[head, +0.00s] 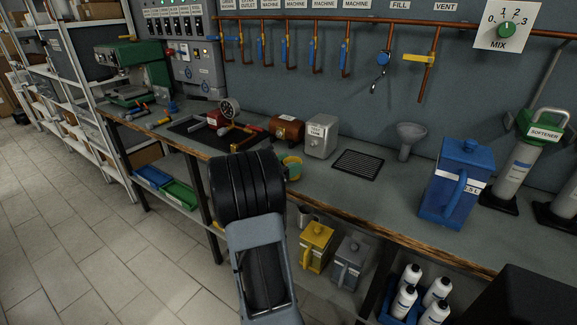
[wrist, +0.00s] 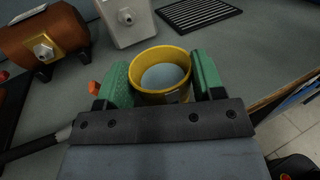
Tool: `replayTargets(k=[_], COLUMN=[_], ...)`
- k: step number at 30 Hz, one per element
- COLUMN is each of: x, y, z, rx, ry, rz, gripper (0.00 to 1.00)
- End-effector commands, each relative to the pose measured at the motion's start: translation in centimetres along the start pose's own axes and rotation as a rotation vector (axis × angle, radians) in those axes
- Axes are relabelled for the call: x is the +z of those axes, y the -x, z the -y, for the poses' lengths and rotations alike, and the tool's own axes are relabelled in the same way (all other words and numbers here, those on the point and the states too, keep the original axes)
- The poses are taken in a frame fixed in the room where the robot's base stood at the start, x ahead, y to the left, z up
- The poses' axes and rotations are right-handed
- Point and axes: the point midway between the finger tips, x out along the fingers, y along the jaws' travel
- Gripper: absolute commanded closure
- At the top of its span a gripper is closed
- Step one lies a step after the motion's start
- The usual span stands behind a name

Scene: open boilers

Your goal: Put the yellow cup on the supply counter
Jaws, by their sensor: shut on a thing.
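My gripper (wrist: 160,85) is shut on the yellow cup (wrist: 165,97), with a green finger on each side of it. In the wrist view the cup's round rim faces the camera and a grey-blue surface shows inside. In the head view the gripper (head: 290,168) is partly hidden behind my dark arm, and only a little of the cup shows. The cup is over the front part of the grey counter (head: 335,190), near its wooden edge. I cannot tell whether it touches the counter top.
A steel test tank (head: 321,136), a copper boiler (head: 287,128) and a black drain grate (head: 358,164) are behind the cup. A blue jug (head: 455,185) stands to the right. Yellow (head: 316,248) and grey (head: 349,263) jugs stand below. Bare counter lies between grate and blue jug.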

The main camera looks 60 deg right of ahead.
Motion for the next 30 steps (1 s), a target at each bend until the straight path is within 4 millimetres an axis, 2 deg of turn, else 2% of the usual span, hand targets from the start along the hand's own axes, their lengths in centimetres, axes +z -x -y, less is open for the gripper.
replayTargets(k=[12,13,16,23,26,30], x=[-0.5,-0.5,-0.4,-0.3,0.4,0.1], y=[0.0,0.0,0.0,0.0,0.0,2.2], z=[0.0,0.0,0.0,0.0,0.0,-0.1], rx=[0.000,0.000,0.000,0.000,0.000,0.005], ry=[-0.001,-0.001,-0.001,-0.001,-0.002,-0.002], rz=[0.001,0.001,0.001,0.001,0.001,0.000], gripper=[0.66,0.36,0.27,0.27,0.27,0.27])
